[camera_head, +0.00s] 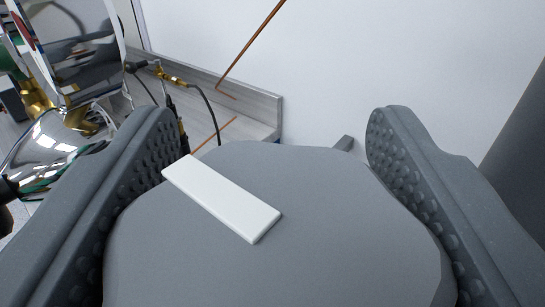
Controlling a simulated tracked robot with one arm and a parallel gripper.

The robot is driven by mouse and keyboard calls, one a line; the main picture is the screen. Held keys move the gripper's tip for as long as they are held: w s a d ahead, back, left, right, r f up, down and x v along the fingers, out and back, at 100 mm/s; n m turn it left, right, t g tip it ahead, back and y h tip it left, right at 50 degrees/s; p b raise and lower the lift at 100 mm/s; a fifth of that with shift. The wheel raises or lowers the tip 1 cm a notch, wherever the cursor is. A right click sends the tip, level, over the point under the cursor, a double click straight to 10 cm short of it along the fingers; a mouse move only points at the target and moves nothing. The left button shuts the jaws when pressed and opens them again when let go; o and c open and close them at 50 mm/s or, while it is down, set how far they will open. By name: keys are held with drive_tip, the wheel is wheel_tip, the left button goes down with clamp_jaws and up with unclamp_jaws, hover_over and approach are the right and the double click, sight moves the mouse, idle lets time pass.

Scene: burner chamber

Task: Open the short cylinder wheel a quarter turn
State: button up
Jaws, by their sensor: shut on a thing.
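The wheel (320,215) is a broad grey knob with a wavy rim, filling the lower middle of the camera_head view. A white bar (222,198) lies on its face, left of centre, slanting from upper left to lower right. My gripper (275,135) straddles the wheel with one dimpled grey finger on each side and is shut on it. The wheel's lower part runs out of the frame. The cylinder body under the wheel is hidden.
A shiny metal apparatus with brass fittings (85,118) stands close by at the upper left. A brass connector and black hose (172,78) lie behind it. A thin copper-coloured rod (250,45) crosses before the white wall (400,50). A dark grey surface (520,150) rises at the right edge.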

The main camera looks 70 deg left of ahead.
drive_tip(key=o, duration=1)
drive_tip(key=v, duration=1.3)
drive_tip(key=shift+d, duration=0.4)
drive_tip(key=shift+s, duration=0.1)
drive_tip(key=s+a+r+m+t+h, duration=0.1)
drive_tip(key=s+r+m+t+h, duration=0.45)
drive_tip(key=m, duration=0.35)
drive_tip(key=s+d+m+t+h, duration=0.4)
drive_tip(key=s+d+m+h, duration=0.1)
drive_tip(key=s+d+h, duration=0.4)
drive_tip(key=s+h, duration=0.2)
drive_tip(key=s, duration=0.2)
drive_tip(key=shift+f+m+t+h, duration=0.3)
drive_tip(key=shift+t+h, duration=0.05)
